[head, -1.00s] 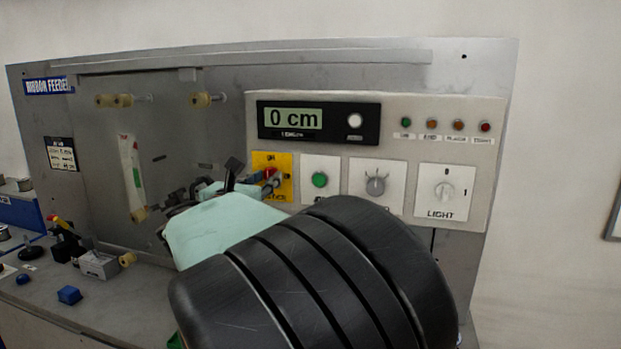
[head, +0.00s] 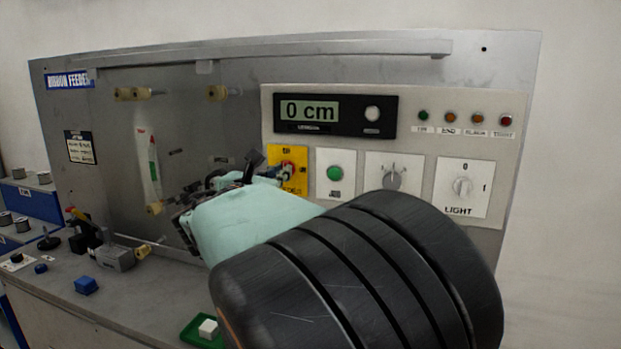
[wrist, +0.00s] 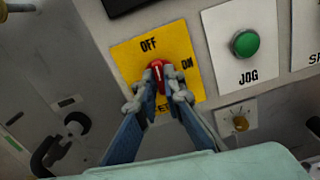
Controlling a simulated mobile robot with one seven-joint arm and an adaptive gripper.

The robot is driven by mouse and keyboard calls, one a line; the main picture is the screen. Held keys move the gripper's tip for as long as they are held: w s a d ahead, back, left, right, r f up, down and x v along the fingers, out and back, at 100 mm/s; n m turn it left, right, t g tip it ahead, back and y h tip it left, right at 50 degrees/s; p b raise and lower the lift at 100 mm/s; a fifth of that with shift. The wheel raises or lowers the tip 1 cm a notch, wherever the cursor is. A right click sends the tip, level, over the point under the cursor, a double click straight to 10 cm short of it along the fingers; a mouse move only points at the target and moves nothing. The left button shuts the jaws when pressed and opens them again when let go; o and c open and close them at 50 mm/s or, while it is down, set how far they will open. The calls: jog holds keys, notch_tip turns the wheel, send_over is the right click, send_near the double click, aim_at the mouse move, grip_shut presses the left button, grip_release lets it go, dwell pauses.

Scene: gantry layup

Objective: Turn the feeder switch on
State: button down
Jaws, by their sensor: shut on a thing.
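The feeder switch is a red knob (wrist: 156,70) on a yellow plate (wrist: 172,52) marked OFF at its top and ON at its right. In the wrist view the two blue-grey fingers of my gripper (wrist: 157,92) are on either side of the knob and closed on it. The knob's white mark points roughly up, nearer OFF than ON. In the head view the yellow plate (head: 301,155) shows past my pale green gripper body (head: 250,218), which hides part of the switch's lower left.
Right of the switch are a green JOG button (head: 335,173), a grey knob (head: 392,178) and a LIGHT knob (head: 462,187). A display (head: 310,111) above reads 0 cm. Spools, a blue block (head: 86,285) and a green tray (head: 190,331) are on the bench.

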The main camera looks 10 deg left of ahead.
jog(key=shift+d+f+m+b, duration=0.1)
jog(key=shift+f+m+b, duration=0.05)
jog(key=shift+m+b, duration=4.35)
jog(key=shift+f+m+b, duration=0.1)
jog(key=shift+m+b, duration=3.8)
jog(key=shift+b, duration=1.05)
jog(key=c, duration=2)
grip_release()
jog(key=shift+r, duration=0.1)
jog(key=shift+c, duration=0.2)
